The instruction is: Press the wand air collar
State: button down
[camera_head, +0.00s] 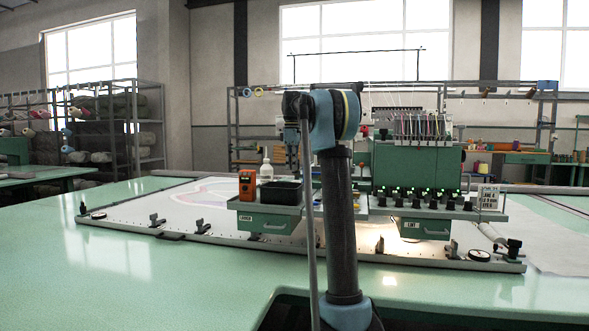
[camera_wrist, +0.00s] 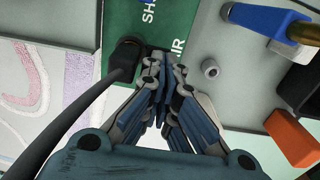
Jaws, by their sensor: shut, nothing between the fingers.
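My gripper (camera_wrist: 162,62) is shut and empty in the wrist view, its fingertips against or just above a green panel (camera_wrist: 122,72). The panel has white lettering, partly covered by the fingers; "SH" and "IR" can be read. A black fitting with a thick dark hose (camera_wrist: 112,90) is just left of the fingertips. A small grey ring-shaped part (camera_wrist: 210,68) is to their right, apart from them. I cannot tell which of these is the wand air collar.
A blue part with a brass end (camera_wrist: 262,20) and an orange block (camera_wrist: 291,138) are right of my gripper.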

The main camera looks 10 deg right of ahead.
jog(key=shift+f, duration=0.2)
jog(key=shift+f, duration=0.9)
jog(key=shift+r, duration=0.15)
notch_tip(320, 180, up, 14)
dwell(0.5)
dwell(0.6)
